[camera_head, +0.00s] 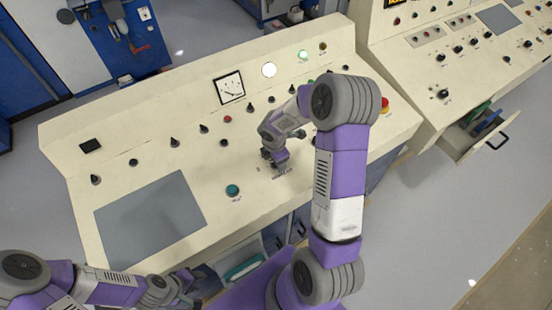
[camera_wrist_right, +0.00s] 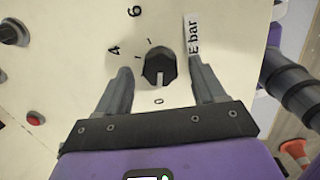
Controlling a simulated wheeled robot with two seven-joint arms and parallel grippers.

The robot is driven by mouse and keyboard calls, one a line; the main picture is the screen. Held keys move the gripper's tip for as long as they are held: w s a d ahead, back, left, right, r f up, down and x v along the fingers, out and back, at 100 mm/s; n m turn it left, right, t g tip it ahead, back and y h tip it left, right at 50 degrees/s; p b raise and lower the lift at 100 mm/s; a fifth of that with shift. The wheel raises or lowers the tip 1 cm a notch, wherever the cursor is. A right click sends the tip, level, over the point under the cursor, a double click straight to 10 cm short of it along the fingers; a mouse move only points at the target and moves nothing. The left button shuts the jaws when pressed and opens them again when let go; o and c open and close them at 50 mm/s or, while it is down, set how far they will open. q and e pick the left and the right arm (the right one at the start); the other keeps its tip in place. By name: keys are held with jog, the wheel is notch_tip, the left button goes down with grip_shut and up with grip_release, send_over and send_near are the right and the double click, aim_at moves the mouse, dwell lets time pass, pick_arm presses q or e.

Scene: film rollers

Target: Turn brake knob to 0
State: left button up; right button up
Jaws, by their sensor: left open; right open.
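A black knob (camera_wrist_right: 159,67) with a white line on it stands on the cream panel in the right wrist view. The white line points down in that picture, towards the "0" mark (camera_wrist_right: 158,101); marks "4" and "6" lie at upper left. My right gripper (camera_wrist_right: 160,84) is open, one finger on each side of the knob; I cannot tell whether they touch it. In the head view my right gripper (camera_head: 275,161) is down at the console and hides the knob. My left gripper (camera_head: 188,289) is at the lower left, in front of the console and away from the knob.
The cream console (camera_head: 65,150) carries several knobs, a gauge (camera_head: 229,87), a green button (camera_head: 232,190), a red button (camera_wrist_right: 36,117) and a grey screen (camera_head: 150,220). A second console (camera_head: 410,60) with an open drawer (camera_head: 470,140) stands at right. An orange cone (camera_wrist_right: 297,150) is on the floor.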

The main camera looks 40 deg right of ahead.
jog(key=r, duration=0.4)
jog(key=r+p, duration=0.1)
jog(key=r, duration=0.1)
jog(key=shift+s+a+r, duration=0.3)
jog(key=shift+a+r, duration=0.05)
jog(key=shift+a, duration=0.05)
pick_arm(q)
jog(key=shift+r, duration=0.6)
